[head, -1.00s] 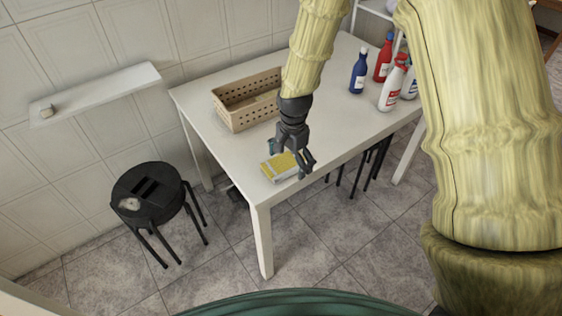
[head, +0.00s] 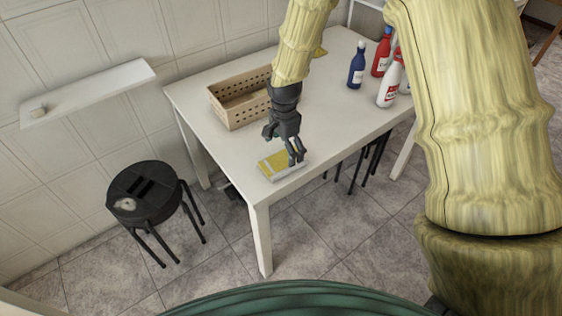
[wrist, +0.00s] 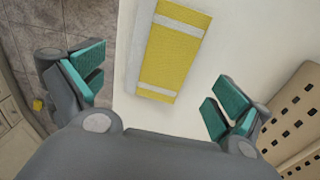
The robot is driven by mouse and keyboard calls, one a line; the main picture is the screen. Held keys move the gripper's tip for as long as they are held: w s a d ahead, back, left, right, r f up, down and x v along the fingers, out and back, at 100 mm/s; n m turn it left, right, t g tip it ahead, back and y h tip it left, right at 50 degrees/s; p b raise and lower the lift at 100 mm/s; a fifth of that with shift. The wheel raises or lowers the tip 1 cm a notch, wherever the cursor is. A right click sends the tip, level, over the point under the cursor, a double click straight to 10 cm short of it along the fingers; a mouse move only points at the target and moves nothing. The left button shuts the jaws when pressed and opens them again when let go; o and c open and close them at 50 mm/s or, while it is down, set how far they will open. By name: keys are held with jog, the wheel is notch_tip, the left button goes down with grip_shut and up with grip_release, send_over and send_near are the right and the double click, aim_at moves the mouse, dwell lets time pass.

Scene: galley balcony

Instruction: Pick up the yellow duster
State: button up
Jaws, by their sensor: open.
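A flat yellow item with pale bands (head: 279,165) lies near the table's front corner. In the wrist view this item (wrist: 172,50) lies ahead of and between the fingers, on a pale surface. Another yellow thing (head: 320,52) shows at the table's far side, partly hidden by my arm. I cannot tell for certain which is the duster. My gripper (head: 296,157) is open, over the right end of the banded item.
A tan perforated basket (head: 238,115) stands left of my gripper on the white table (head: 222,147). A blue bottle (head: 356,66), a red bottle (head: 381,55) and a white bottle (head: 391,82) stand at the right. A black stool (head: 145,187) stands left of the table.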

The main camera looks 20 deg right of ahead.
aim_at(284, 161)
jog(key=shift+w+d+f+p, duration=0.1)
jog(key=shift+f+p, duration=0.2)
jog(key=shift+f, duration=1)
jog(key=shift+d+f+p, duration=0.1)
jog(key=shift+f+p, duration=0.2)
jog(key=shift+f, duration=0.95)
jog(key=c, duration=1.1)
